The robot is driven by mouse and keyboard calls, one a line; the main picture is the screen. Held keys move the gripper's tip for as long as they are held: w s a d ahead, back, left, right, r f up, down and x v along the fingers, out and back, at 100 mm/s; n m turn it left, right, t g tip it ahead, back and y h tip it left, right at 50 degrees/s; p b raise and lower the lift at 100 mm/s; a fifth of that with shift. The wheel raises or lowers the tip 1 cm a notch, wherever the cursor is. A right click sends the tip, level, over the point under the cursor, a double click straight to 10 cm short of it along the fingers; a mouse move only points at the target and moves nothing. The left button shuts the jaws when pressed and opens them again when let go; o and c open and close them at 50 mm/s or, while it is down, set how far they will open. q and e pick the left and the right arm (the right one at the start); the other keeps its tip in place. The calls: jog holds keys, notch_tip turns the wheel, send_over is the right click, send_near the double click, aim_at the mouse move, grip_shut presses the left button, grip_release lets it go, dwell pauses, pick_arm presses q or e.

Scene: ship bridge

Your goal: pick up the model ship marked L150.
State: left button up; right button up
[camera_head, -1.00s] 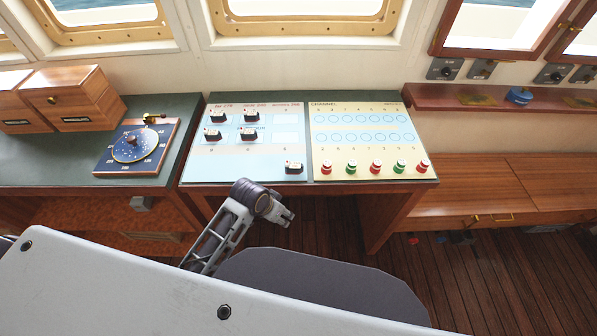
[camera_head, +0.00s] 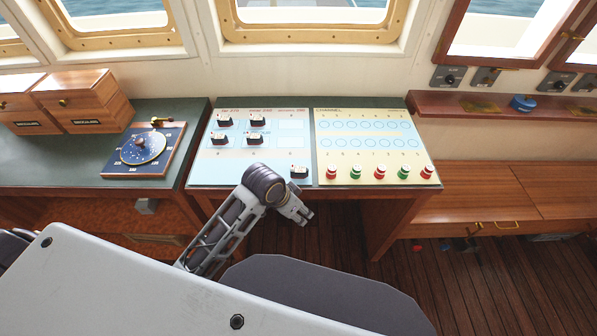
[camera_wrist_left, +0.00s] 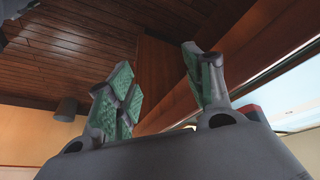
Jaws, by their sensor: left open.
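Several small black-and-white model ships stand on the blue half of the board in the head view. One ship (camera_head: 299,172) is alone near the front edge. The others, such as the ship at the back left (camera_head: 224,120), stand in two rows on the left. Their markings are too small to read, so I cannot tell which is L150. My left gripper (camera_head: 304,217) is in front of the board's front edge, nearer to me than the lone ship, empty. Its fingers (camera_wrist_left: 158,90) are spread apart in the left wrist view. My right gripper is not in view.
The board's cream half (camera_head: 368,138) has empty circles and a front row of red and green pieces (camera_head: 380,172). A round dial (camera_head: 143,149) and wooden boxes (camera_head: 84,100) are on the left counter. A dark grey rounded shape (camera_head: 320,295) is below the gripper.

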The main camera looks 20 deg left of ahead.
pick_arm(q)
notch_tip(320, 180, up, 3)
jog(key=w+d+m, duration=0.2)
notch_tip(320, 180, up, 16)
jog(key=m+g+y, duration=0.3)
jog(key=m, duration=0.4)
send_over(293, 166)
jog(key=shift+s+r, duration=0.1)
jog(key=shift+r, duration=0.05)
dwell(0.3)
jog(key=shift+f, duration=4.3)
jog(key=shift+f+p, duration=0.55)
jog(key=shift+f, duration=2.05)
